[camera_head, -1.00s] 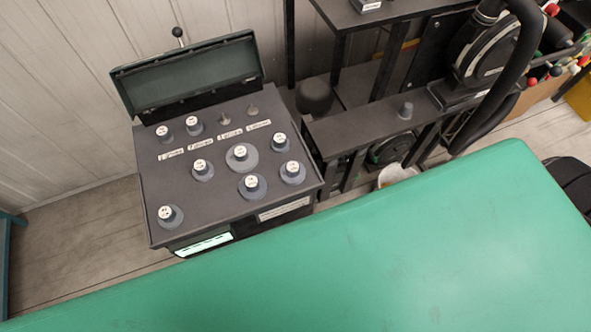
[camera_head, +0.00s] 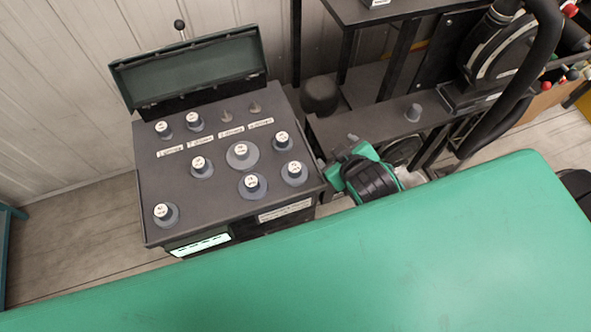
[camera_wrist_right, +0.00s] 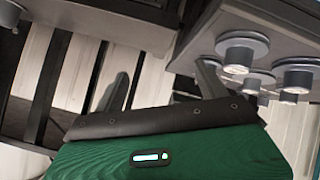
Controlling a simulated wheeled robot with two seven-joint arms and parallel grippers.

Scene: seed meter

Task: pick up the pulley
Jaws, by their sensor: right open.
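Several grey pulleys with white-labelled tops stand on the dark top of a cabinet (camera_head: 225,205). They include a large one (camera_head: 241,155) in the middle, one (camera_head: 253,186) near the front edge, one (camera_head: 293,173) at the right and one (camera_head: 165,214) at the front left. I cannot tell which is meant. My right gripper (camera_head: 338,152) is open and empty, just right of the cabinet. In the right wrist view its fingers (camera_wrist_right: 162,85) stand apart, with a pulley (camera_wrist_right: 242,52) and others at upper right. My left gripper is out of view.
The cabinet's open green lid (camera_head: 190,70) stands at its back. Two bare pegs (camera_head: 254,107) and a row of labels are on the top. A dark bench (camera_head: 365,125) with a small grey part (camera_head: 413,112) stands at right. A thick black hose (camera_head: 535,80) hangs beyond.

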